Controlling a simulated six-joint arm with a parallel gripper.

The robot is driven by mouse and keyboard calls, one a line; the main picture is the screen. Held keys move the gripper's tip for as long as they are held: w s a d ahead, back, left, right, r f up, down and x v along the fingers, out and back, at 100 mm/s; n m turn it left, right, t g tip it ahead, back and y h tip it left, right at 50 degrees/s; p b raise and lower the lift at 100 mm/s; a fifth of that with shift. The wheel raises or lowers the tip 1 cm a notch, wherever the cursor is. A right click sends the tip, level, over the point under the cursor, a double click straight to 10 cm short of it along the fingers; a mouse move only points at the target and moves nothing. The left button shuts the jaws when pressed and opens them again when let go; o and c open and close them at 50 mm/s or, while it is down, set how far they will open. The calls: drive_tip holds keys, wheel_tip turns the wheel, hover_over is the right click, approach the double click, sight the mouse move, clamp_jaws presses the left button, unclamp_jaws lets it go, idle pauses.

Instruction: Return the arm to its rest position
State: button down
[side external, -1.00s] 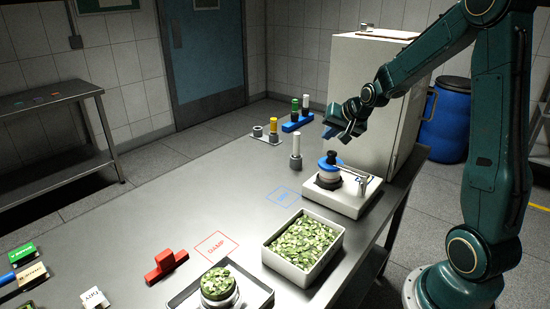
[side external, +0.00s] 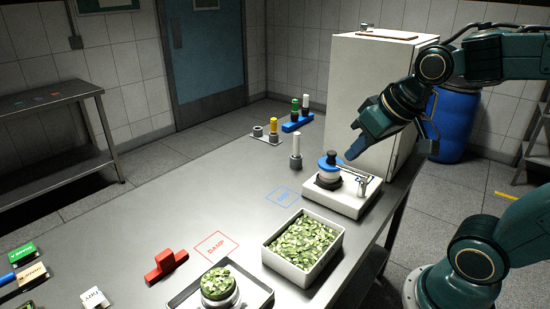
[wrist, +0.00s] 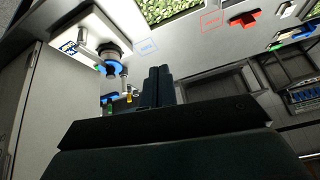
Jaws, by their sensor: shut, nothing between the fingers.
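My gripper (side external: 354,146) hangs in the air above the right part of the table (side external: 150,212), just right of and above the white device (side external: 354,200) with the blue-topped round piece (side external: 330,162). Its fingers are shut and hold nothing. In the wrist view my gripper (wrist: 158,75) shows its two dark fingers side by side, touching. The blue-topped piece also shows in the wrist view (wrist: 112,65), apart from the fingers.
A tall pale cabinet (side external: 368,85) stands close behind my gripper. A white tray of green leaves (side external: 302,244) and a white cylinder (side external: 296,148) are on the table. A red block (side external: 166,264) lies further left. A blue barrel (side external: 455,120) stands on the floor.

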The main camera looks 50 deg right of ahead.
drive_tip(key=s+a+n, duration=0.2)
drive_tip(key=s, duration=0.4)
drive_tip(key=shift+s+a+f+g, duration=0.2)
drive_tip(key=shift+s+g, duration=0.1)
drive_tip(key=shift+s, duration=0.1)
drive_tip(key=c, duration=2.1)
unclamp_jaws()
drive_tip(key=o, duration=1.1)
drive_tip(key=shift+w+d+r, duration=0.2)
drive_tip(key=shift+w, duration=0.15)
drive_tip(key=shift+c, duration=0.2)
drive_tip(key=o, duration=1)
drive_tip(key=w+d+m, duration=0.1)
drive_tip(key=w+d+r+m, duration=0.1)
drive_tip(key=shift+w+r+g, duration=0.1)
drive_tip(key=shift+w+g, duration=0.3)
drive_tip(key=shift+o, duration=0.2)
drive_tip(key=w+d+m+g, duration=0.2)
drive_tip(key=w+d+m, duration=0.5)
drive_tip(key=w+d, duration=0.15)
drive_tip(key=w+d+f+m+g, duration=0.1)
drive_tip(key=d+f+m, duration=0.2)
drive_tip(key=d, duration=0.7)
drive_tip(key=w+d+f+m+g, duration=0.1)
drive_tip(key=d+f+m, duration=0.2)
drive_tip(key=d, duration=0.7)
drive_tip(key=m, duration=0.2)
drive_tip(key=shift+w+d+m+g, duration=0.3)
drive_tip(key=shift+m+g, duration=0.1)
